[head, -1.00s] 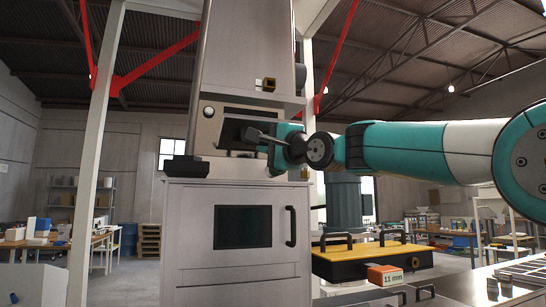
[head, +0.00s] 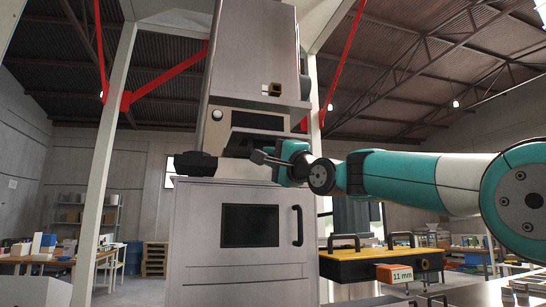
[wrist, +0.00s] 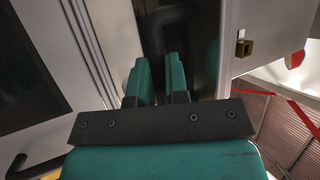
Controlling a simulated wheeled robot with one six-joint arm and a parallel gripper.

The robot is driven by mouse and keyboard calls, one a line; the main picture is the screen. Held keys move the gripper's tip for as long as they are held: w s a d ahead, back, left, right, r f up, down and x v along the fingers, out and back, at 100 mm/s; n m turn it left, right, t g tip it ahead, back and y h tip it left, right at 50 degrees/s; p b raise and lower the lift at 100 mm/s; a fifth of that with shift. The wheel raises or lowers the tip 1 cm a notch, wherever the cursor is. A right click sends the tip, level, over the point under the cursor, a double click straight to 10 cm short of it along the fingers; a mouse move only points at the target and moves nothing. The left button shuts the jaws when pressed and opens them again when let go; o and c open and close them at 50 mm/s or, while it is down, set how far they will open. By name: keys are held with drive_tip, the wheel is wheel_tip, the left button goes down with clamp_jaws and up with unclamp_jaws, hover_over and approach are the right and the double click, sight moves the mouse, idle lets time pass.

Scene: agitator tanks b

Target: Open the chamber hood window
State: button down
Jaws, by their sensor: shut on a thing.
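The chamber is a tall grey metal machine with a white lower cabinet (head: 200,230). Its hood window (head: 258,120) is a dark panel in the beige middle section, under the upper housing. My gripper (head: 264,157) reaches in from the right, in front of the lower part of this opening. In the wrist view its teal fingers (wrist: 158,78) are closed around a dark curved handle (wrist: 158,22) against a dark panel. The exact contact is partly hidden by the fingers.
The cabinet's lower door has a dark window (head: 250,226) and a black handle (head: 297,226). A black box with a yellow top (head: 372,262) and an 11 mm orange-and-white block (head: 394,273) stand at the right. A small brass latch (head: 275,90) is on the upper housing.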

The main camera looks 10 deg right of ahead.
drive_tip(key=c, duration=1.4)
unclamp_jaws()
drive_tip(key=shift+w+f, duration=0.15)
drive_tip(key=shift+f, duration=0.1)
drive_tip(key=shift+r, duration=0.1)
drive_tip(key=b+v, duration=0.7)
drive_tip(key=v, duration=1)
drive_tip(key=shift+s+d+b, duration=0.2)
drive_tip(key=shift+s+b, duration=0.05)
drive_tip(key=shift+b, duration=0.15)
